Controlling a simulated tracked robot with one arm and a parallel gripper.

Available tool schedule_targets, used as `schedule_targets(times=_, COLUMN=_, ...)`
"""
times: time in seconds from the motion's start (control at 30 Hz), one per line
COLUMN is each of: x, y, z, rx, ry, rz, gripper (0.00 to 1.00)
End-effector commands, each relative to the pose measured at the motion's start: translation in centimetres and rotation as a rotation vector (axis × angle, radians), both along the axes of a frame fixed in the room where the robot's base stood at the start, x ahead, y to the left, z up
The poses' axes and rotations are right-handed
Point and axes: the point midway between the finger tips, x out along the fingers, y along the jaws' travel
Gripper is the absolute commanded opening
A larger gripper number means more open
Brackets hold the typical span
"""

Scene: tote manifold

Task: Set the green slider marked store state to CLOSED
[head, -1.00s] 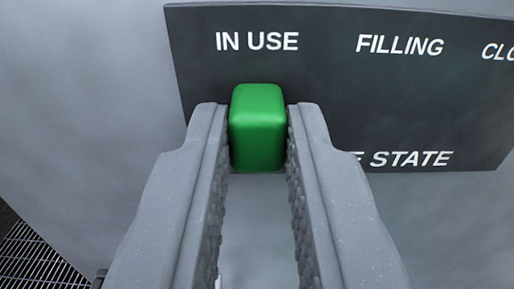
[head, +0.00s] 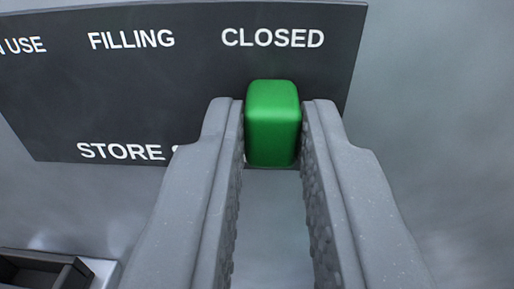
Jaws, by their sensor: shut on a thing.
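The green slider (head: 272,123) is a rounded green block on the dark label plate (head: 190,95). It sits below the word CLOSED, near the plate's right end. The plate also shows FILLING, part of IN USE at the left, and STORE along the bottom; the rest of that line is hidden behind my left finger. My gripper (head: 272,135) is shut on the green slider, with one textured grey finger on each side of it.
The plate is mounted on a grey wall (head: 430,120), which is bare to the right. A dark recessed box with a pale edge (head: 45,270) shows at the lower left.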

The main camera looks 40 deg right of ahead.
Motion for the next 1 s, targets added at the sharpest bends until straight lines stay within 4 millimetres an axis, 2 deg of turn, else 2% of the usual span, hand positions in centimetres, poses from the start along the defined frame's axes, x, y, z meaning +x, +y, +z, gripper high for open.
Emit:
schedule_targets(times=0.23, x=-0.2, y=-0.3, z=-0.1, rx=0.001, ry=0.001, rz=-0.005, gripper=0.00)
schedule_targets(times=0.27, x=-0.2, y=-0.3, z=-0.1, rx=0.001, ry=0.001, rz=-0.005, gripper=0.22)
schedule_targets(times=0.3, x=-0.2, y=-0.3, z=-0.1, rx=0.001, ry=0.001, rz=-0.005, gripper=0.33)
schedule_targets(times=0.33, x=-0.1, y=-0.2, z=-0.1, rx=0.001, ry=0.001, rz=-0.004, gripper=0.38)
schedule_targets(times=0.73, x=-0.4, y=0.6, z=-0.1, rx=0.002, ry=0.002, rz=0.003, gripper=0.38)
schedule_targets(times=1.0, x=-3.7, y=3.8, z=-0.3, rx=0.003, ry=0.002, rz=0.006, gripper=0.38)
